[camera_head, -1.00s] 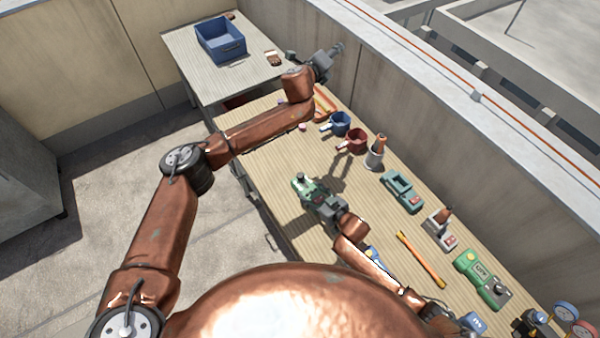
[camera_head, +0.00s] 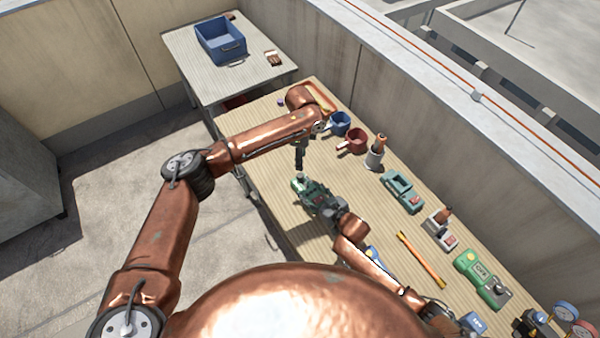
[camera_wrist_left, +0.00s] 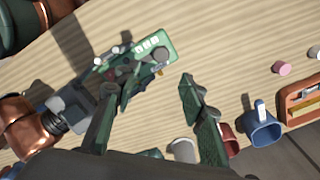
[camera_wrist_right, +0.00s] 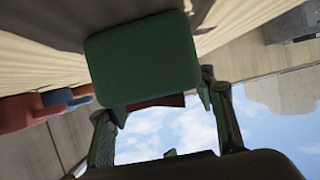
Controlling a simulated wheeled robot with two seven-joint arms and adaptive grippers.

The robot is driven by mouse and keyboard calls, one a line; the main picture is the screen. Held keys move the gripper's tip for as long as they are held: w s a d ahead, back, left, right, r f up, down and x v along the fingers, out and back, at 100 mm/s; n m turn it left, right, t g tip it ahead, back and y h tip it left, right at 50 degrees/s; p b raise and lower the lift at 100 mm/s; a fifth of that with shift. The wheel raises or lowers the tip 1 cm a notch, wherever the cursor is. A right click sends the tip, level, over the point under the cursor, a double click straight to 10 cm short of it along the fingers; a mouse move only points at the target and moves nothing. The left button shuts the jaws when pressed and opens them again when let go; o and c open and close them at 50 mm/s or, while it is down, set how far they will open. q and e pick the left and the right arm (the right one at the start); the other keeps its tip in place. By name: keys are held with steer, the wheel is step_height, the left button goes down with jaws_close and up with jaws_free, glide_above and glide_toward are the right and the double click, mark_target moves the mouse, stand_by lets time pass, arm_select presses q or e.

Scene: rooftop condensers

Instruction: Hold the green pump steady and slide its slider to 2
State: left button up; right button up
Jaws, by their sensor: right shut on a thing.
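The green pump (camera_head: 303,187) is held above the table's near side by my right gripper (camera_head: 324,206). In the left wrist view the pump (camera_wrist_left: 152,48) shows its top with pale label marks and small metal parts; I cannot read its slider's position. In the right wrist view a plain green face of it (camera_wrist_right: 143,60) fills the space between and beyond the fingers. My left gripper (camera_head: 300,163) hangs just beyond the pump, pointing down. In the left wrist view its fingers (camera_wrist_left: 148,86) are spread and empty, with the pump beyond them, apart from it.
An orange-ended rod (camera_head: 421,259) lies near the right arm. A blue crate (camera_head: 208,48) stands on the far table.

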mark_target(301, 175)
arm_select(q)
step_height(301, 175, down, 10)
steer(key=shift+f, duration=0.1)
steer(key=shift+c, duration=0.4)
jaws_close()
stand_by(0.3)
